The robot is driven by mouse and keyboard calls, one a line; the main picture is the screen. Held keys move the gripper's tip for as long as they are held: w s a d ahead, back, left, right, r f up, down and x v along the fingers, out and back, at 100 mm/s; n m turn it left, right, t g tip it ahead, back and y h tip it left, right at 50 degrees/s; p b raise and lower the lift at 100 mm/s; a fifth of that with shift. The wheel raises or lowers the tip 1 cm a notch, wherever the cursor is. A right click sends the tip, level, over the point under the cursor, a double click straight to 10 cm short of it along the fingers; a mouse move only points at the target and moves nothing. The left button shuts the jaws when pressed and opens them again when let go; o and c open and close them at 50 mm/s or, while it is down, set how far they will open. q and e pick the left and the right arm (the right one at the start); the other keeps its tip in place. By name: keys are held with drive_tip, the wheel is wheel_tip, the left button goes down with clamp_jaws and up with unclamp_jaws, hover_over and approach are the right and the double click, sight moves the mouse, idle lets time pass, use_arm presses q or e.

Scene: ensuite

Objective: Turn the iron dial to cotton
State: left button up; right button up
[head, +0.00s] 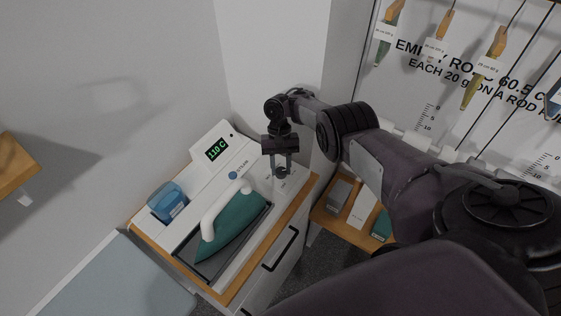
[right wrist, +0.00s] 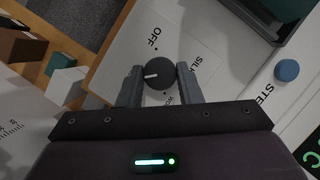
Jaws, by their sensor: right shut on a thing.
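The dial (right wrist: 163,74) is a round dark knob with a short white pointer mark, seen in the right wrist view. The mark points left in that picture, toward a finger, not at OFF, SILK or the partly hidden "WO..." label. I cannot see a cotton label. My right gripper (right wrist: 160,76) is shut on the dial, one finger on each side. In the head view my right gripper (head: 281,171) points down at the right end of the white ironing station (head: 195,169) and hides the dial. The teal iron (head: 236,222) with a white handle rests on it. My left gripper is out of view.
A green display (head: 217,149) on the station seems to read 110 C. A blue button (head: 232,175) marked STEAM and a blue tank (head: 168,201) are beside the iron. A wooden shelf (head: 325,214) with boxes stands right; hanging tools (head: 487,65) are behind.

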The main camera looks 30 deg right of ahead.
idle(0.5)
drive_tip(key=o, duration=1)
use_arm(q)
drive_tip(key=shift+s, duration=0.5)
use_arm(e)
drive_tip(key=v, duration=0.8)
drive_tip(key=shift+d+f, duration=0.1)
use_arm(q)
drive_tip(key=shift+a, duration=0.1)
